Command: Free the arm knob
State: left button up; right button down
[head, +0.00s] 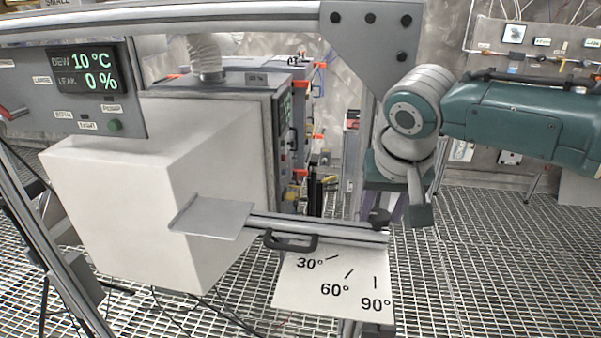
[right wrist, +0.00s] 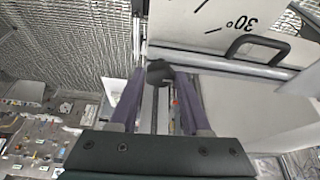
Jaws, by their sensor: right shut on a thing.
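The arm knob (head: 379,216) is a small black knob at the right end of a grey metal arm (head: 335,228). In the right wrist view the knob (right wrist: 159,72) sits between the purple fingertips. My right gripper (right wrist: 160,79) is shut on it; in the head view the gripper (head: 387,212) comes from above right and its fingers are partly hidden. The arm carries a black handle (head: 290,241) and a flat grey plate (head: 212,216) at its left end. An angle plate (head: 325,285) marked 30°, 60° and 90° lies below the arm. My left gripper is not in view.
A large white box (head: 150,200) stands left, behind the grey plate. A display panel (head: 88,85) reads DEW 10 °C and LEAK 0 %. A steel frame beam (head: 180,20) crosses above. Open floor grating (head: 490,260) lies to the right.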

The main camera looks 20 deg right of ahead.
jog(key=shift+d+n+y+p, duration=0.15)
jog(key=shift+n+y+p, duration=0.25)
jog(key=shift+n, duration=0.6)
jog(key=shift+d+n+y, duration=0.1)
jog(key=shift+n+y, duration=0.3)
jog(key=shift+n, duration=0.5)
jog(key=n, duration=0.1)
jog(key=n+y+b, duration=0.1)
jog(key=shift+d+f+n+t, duration=0.1)
jog(key=shift+d+n+t, duration=0.05)
jog(key=shift+n+t, duration=0.15)
jog(key=shift+d+n+y+b, duration=0.1)
jog(key=shift+n+y+b, duration=0.4)
jog(key=shift+n, duration=0.5)
jog(key=n+b, duration=0.2)
jog(key=b, duration=0.1)
jog(key=n+g+y+b, duration=0.1)
jog(key=n+b, duration=0.2)
jog(key=n+y+b, duration=0.1)
jog(key=n+b, duration=0.1)
jog(key=b, duration=0.1)
jog(key=shift+w+d+f+g, duration=0.15)
jog(key=shift+w+d+g, duration=0.15)
jog(key=shift+g, duration=0.1)
jog(key=shift+r+n+g+b, duration=0.2)
jog(key=shift+n+g+b, duration=0.1)
jog(key=shift+n+b, duration=0.9)
jog(key=shift+d, duration=0.1)
